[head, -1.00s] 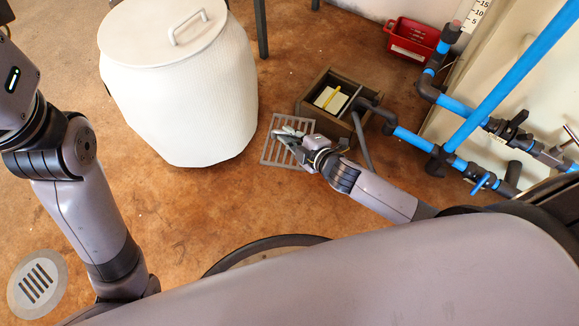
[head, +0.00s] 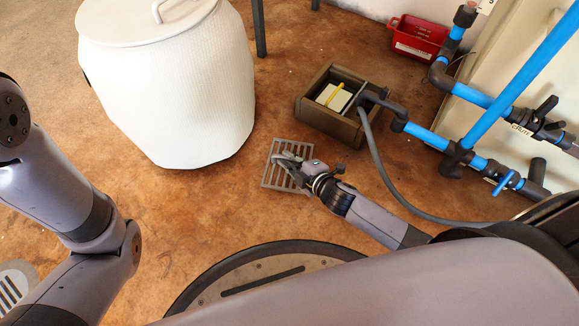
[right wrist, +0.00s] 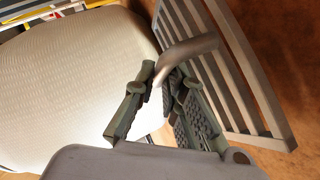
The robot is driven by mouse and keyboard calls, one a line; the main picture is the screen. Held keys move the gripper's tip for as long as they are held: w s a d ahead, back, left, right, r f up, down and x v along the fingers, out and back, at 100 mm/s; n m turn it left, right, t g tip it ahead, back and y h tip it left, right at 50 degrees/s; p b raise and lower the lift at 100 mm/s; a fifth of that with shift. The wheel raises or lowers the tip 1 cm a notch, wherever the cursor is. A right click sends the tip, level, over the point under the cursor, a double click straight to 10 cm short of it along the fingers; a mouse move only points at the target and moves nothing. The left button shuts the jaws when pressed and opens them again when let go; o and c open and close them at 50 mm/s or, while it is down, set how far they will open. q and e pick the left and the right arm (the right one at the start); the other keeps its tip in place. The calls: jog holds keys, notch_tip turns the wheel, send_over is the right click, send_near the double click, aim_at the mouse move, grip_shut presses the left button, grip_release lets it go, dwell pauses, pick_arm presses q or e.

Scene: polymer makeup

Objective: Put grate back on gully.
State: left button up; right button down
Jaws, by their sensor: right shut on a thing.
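The grey slatted grate (head: 272,177) is below and left of the gully in the head view. My right gripper (head: 290,160) is shut on it. In the right wrist view the grate (right wrist: 240,75) stands tilted at the right, with its curved handle (right wrist: 190,48) at the fingers (right wrist: 160,100); the exact contact is partly hidden. The gully (head: 325,123) is a dark open-topped box on the floor, with a pale block and a yellow bar inside. The grate is apart from it. My left arm shows at the left, but its gripper is out of view.
A large white lidded bin (head: 165,85) stands left of the gully. A grey hose (head: 383,165) curves from the gully towards me. Blue pipes (head: 425,133) with valves run at the right. A red box (head: 415,38) is behind. Brown floor between bin and gully is clear.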

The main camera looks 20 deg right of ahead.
jog(key=shift+f+b, duration=0.75)
jog(key=shift+f, duration=0.6)
jog(key=shift+f, duration=0.2)
jog(key=c, duration=1.7)
grip_release()
jog(key=shift+o, duration=0.2)
